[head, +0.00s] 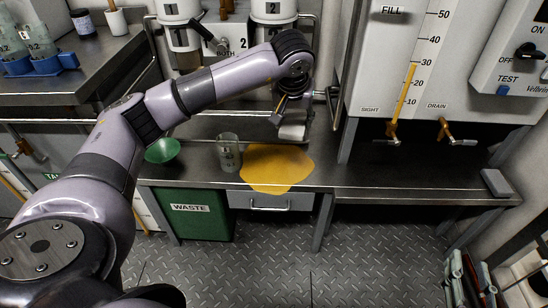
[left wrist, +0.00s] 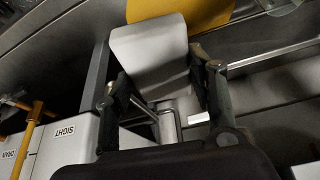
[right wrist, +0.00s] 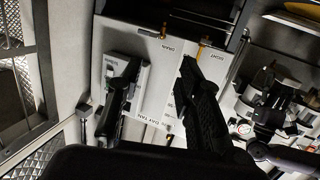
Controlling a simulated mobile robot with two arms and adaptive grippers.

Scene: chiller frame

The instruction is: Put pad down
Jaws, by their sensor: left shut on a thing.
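A pale grey block-like pad (head: 292,131) is held in my left gripper (head: 290,108), above the back of the steel counter (head: 400,180). In the left wrist view the pad (left wrist: 150,55) sits between the two fingers (left wrist: 165,88), which are shut on it. A flat yellow patch (head: 277,168) lies on the counter just below and in front of the pad; the pad looks apart from it. My right gripper (right wrist: 157,72) shows only in the right wrist view, with its fingers apart and nothing between them.
A clear glass (head: 229,152) and a green bowl (head: 162,151) stand left of the yellow patch. A grey block (head: 496,183) lies at the counter's right end. The tank (head: 420,70) with drain taps hangs above. Bare counter lies between the patch and the grey block.

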